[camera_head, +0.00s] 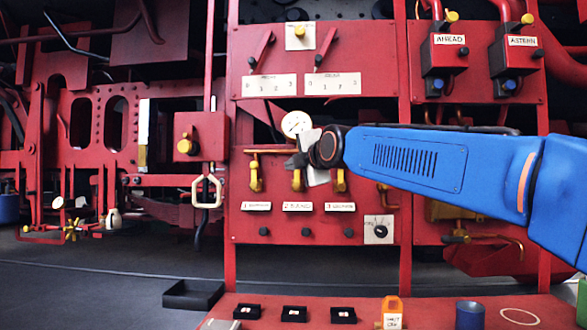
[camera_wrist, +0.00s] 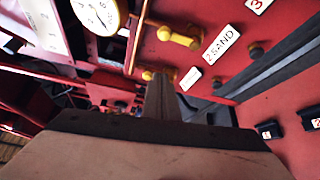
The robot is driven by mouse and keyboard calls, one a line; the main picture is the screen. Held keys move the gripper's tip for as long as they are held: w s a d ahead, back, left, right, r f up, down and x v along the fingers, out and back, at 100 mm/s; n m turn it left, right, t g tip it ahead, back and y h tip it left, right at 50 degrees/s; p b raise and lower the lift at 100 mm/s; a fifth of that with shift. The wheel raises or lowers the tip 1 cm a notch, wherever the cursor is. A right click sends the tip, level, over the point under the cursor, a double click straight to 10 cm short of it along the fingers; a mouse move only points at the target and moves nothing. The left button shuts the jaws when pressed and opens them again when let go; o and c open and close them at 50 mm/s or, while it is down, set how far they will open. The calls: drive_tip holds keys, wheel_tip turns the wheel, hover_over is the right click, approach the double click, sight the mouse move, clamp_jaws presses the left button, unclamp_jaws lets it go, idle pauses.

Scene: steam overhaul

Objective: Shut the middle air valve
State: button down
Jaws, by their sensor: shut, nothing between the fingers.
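The left valve (camera_head: 256,178) and right valve (camera_head: 340,181) also hang down. My gripper (camera_head: 293,161) is shut and empty, in front of the panel at the middle valve's upper part. In the wrist view its fingers (camera_wrist: 161,90) are together, apart from the middle valve.
A round white gauge (camera_head: 296,124) sits just above the valves. Black knobs and a dial (camera_head: 379,229) lie below the labels.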

sight(297, 175)
drive_tip(key=shift+w, duration=0.1)
drive_tip(key=x, duration=1)
drive_tip(key=shift+w+d+r, duration=0.1)
drive_tip(key=shift+d+r, duration=0.1)
drive_tip(key=shift+d, duration=0.8)
drive_tip(key=shift+w+d+r, duration=0.1)
drive_tip(key=shift+d+r, duration=0.1)
drive_tip(key=shift+d, duration=0.75)
